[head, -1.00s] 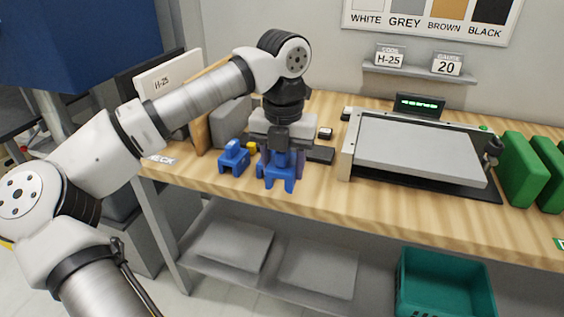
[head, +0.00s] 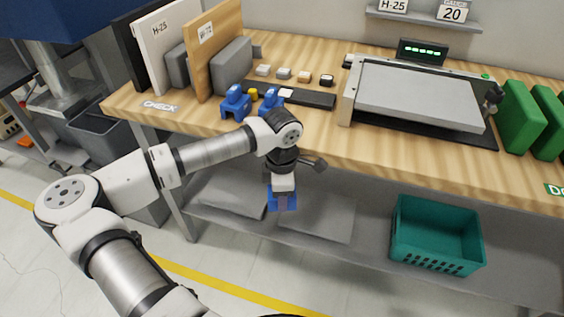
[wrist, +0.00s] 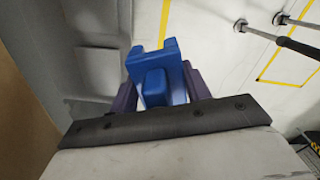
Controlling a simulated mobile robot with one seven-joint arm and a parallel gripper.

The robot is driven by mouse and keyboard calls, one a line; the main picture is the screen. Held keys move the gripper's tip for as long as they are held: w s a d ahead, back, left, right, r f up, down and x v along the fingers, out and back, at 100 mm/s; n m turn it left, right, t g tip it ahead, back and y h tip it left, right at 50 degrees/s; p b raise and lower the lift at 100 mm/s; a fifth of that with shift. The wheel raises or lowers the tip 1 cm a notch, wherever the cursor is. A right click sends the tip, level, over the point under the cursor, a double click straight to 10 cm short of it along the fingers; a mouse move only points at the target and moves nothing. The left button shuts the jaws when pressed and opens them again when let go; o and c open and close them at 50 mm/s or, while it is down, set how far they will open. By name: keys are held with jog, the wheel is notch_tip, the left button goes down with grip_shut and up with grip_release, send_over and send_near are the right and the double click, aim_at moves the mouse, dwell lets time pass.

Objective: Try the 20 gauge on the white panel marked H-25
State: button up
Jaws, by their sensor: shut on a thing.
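My gripper (head: 283,192) hangs in front of the bench, below the level of its top. It is shut on a blue gauge (head: 284,203), which shows between the purple fingers in the wrist view (wrist: 155,84). No number is readable on it. Two other blue gauges, a left one (head: 235,103) and a right one (head: 270,99), stand near the bench's front edge; my arm comes close in front of the right one. The white panel (head: 172,42) marked H-25 stands upright at the back left of the bench, apart from my gripper.
A black panel (head: 126,62) and a wooden panel (head: 213,38) flank the white one, with grey blocks (head: 232,66) between and beside. A CHECK label (head: 160,106) lies in front. A grey-topped machine (head: 420,95) and green blocks (head: 523,117) stand right. A teal crate (head: 437,232) sits below.

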notch_tip(320, 180, down, 30)
jog(key=m, duration=1.8)
jog(key=shift+s+m, duration=0.25)
jog(key=shift+m, duration=0.05)
